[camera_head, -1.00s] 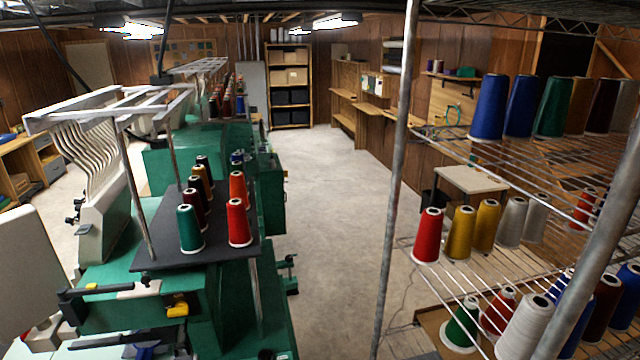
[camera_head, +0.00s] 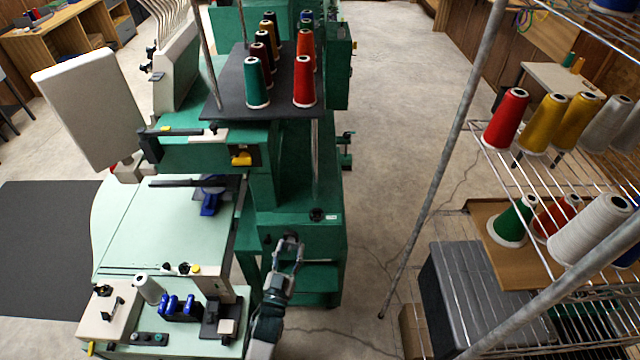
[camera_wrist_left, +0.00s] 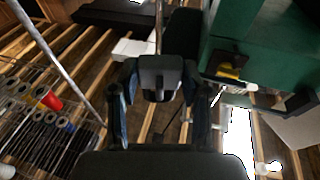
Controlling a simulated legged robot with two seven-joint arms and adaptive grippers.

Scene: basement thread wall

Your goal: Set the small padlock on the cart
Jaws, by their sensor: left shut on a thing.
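My left gripper (camera_head: 288,246) reaches up from the bottom middle of the head view, in front of the green embroidery machine. In the left wrist view its two fingers (camera_wrist_left: 160,92) are closed on a dark grey block-like thing with a rounded loop, which I take for the small padlock (camera_wrist_left: 158,67). In the head view the padlock is too small to make out. No cart is clearly shown; a small light-topped table (camera_head: 566,82) stands behind the wire rack, and I cannot tell whether it is the cart. My right gripper is not in view.
The green embroidery machine (camera_head: 300,232) carries thread cones on a black shelf (camera_head: 226,98). A wire rack with a slanting metal post (camera_head: 437,170) and more cones stands on the right, a dark grey box (camera_head: 462,285) under it. Concrete floor (camera_head: 400,120) is free between.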

